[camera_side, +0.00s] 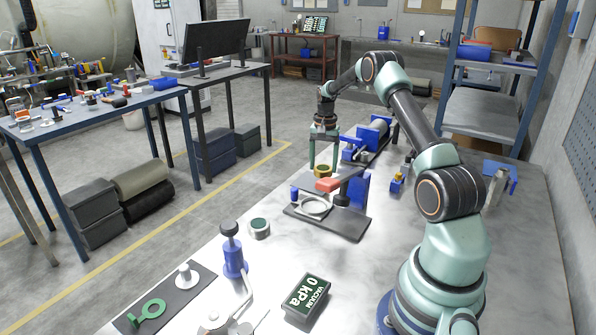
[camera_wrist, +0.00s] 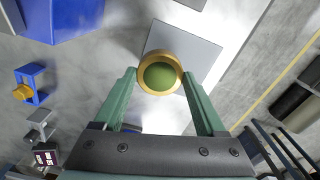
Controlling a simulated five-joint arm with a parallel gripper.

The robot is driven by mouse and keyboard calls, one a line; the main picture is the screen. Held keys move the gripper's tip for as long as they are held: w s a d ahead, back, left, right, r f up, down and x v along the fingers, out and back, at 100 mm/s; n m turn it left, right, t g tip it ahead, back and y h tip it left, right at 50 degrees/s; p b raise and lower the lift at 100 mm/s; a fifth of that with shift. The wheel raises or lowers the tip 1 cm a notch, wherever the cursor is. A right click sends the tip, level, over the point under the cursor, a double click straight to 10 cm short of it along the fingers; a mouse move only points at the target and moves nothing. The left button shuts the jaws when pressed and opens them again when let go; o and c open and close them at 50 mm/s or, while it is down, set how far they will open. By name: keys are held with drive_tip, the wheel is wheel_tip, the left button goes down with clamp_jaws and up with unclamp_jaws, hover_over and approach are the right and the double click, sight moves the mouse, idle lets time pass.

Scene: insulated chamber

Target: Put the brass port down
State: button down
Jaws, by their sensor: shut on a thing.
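The brass port (camera_side: 323,171) is a short brass ring with a green centre. In the wrist view the brass port (camera_wrist: 143,78) sits between the green fingertips of my gripper (camera_wrist: 160,76), its round face toward the camera. In the side view my gripper (camera_side: 323,163) points down and is shut on the port. A pale grey square plate (camera_wrist: 204,52) lies behind the port in the wrist view. I cannot tell whether the port touches it.

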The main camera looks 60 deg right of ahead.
sight(323, 168)
drive_tip(key=shift+f, duration=1.9)
drive_tip(key=shift+f, duration=0.15)
unclamp_jaws()
